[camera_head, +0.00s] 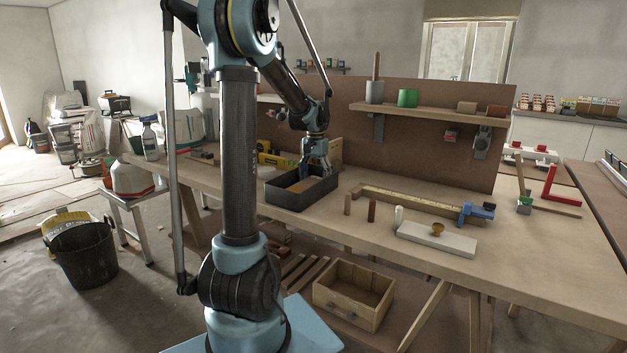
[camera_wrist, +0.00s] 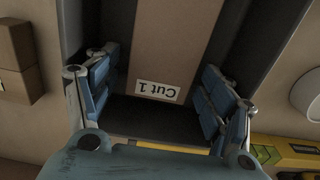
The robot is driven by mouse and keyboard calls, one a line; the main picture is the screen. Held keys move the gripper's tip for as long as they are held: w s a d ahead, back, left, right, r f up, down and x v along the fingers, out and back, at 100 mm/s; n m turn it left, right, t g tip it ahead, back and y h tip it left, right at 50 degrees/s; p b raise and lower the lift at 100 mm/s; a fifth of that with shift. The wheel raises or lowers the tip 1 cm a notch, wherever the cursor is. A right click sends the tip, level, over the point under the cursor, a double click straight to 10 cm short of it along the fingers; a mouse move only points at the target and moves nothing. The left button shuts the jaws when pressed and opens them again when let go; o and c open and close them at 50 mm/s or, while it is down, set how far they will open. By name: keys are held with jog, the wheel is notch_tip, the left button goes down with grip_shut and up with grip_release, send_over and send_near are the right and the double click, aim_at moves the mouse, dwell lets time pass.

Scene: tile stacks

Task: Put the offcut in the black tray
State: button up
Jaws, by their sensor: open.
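The black tray (camera_head: 290,200) stands on the workbench near its front edge. My gripper (camera_head: 318,172) is over the far right part of the tray, pointing down. In the wrist view my gripper (camera_wrist: 157,95) has its blue fingers apart on either side of the labelled end, with nothing pinched between them. The tray's dark floor (camera_wrist: 150,116) shows beyond that end.
A yellow level (camera_head: 270,159) lies behind the tray. A shelf (camera_head: 430,113) with pots overhangs the bench's back.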

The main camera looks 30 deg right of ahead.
jog(key=shift+r, duration=0.1)
notch_tip(320, 180, up, 12)
jog(key=a+n, duration=0.3)
jog(key=a, duration=1)
jog(key=s+a+f+n+t, duration=0.1)
jog(key=s+a+f+n, duration=0.3)
jog(key=a, duration=0.7)
jog(key=s+a+f+n+t, duration=0.15)
jog(key=s+a+f, duration=0.45)
jog(key=a, duration=0.6)
jog(key=s+a+f+n, duration=0.5)
jog(key=s+a+f, duration=0.2)
jog(key=f, duration=0.3)
jog(key=shift+s, duration=0.7)
